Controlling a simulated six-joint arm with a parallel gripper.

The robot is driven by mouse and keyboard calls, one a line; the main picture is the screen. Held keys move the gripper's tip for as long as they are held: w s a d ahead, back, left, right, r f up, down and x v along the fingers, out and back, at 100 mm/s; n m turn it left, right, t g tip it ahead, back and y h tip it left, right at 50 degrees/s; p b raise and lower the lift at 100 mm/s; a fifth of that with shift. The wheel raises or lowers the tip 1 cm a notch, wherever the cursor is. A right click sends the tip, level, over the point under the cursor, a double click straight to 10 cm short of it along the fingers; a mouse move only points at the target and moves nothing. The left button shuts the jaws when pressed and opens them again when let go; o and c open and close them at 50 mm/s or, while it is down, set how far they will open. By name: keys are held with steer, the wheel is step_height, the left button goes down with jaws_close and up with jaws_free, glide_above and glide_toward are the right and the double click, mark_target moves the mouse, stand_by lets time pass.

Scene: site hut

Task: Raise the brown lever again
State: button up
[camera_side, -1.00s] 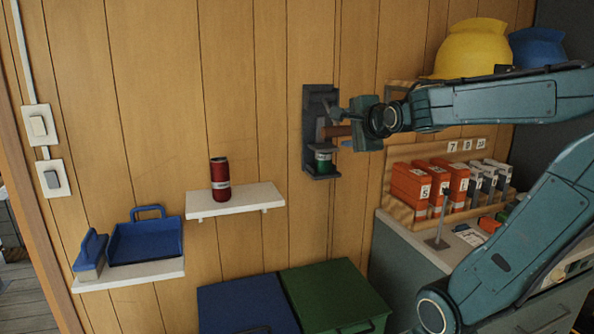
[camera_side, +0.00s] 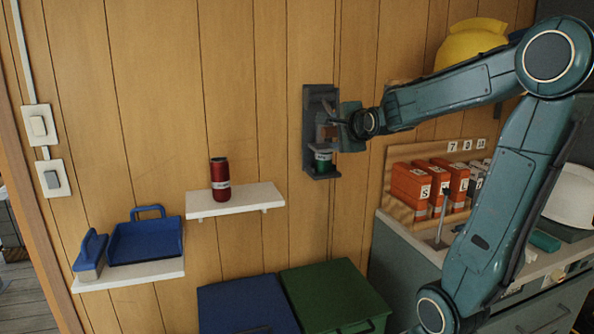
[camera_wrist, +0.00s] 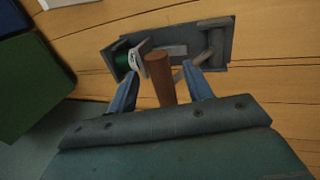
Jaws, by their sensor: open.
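The brown lever (camera_wrist: 160,78) sticks out from a dark grey wall bracket (camera_side: 311,101). In the wrist view it lies between the two blue fingers of my gripper (camera_wrist: 160,67), with visible gaps on both sides. My gripper is open and around the lever, not clamped on it. In the side view my gripper (camera_side: 347,127) is close in front of the bracket and hides most of the lever. A green container with a white band (camera_side: 323,160) stands on the bracket's bottom ledge, below the lever; it also shows in the wrist view (camera_wrist: 121,60).
A red can (camera_side: 220,180) stands on a white shelf (camera_side: 235,202) to the left. Blue (camera_side: 245,300) and green (camera_side: 330,295) bins stand below. Orange binders (camera_side: 410,183) and a counter are at right. Yellow helmet (camera_side: 470,45) is behind my arm.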

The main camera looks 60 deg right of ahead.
mark_target(332, 132)
steer(key=shift+x, duration=1.7)
steer(key=c, duration=0.8)
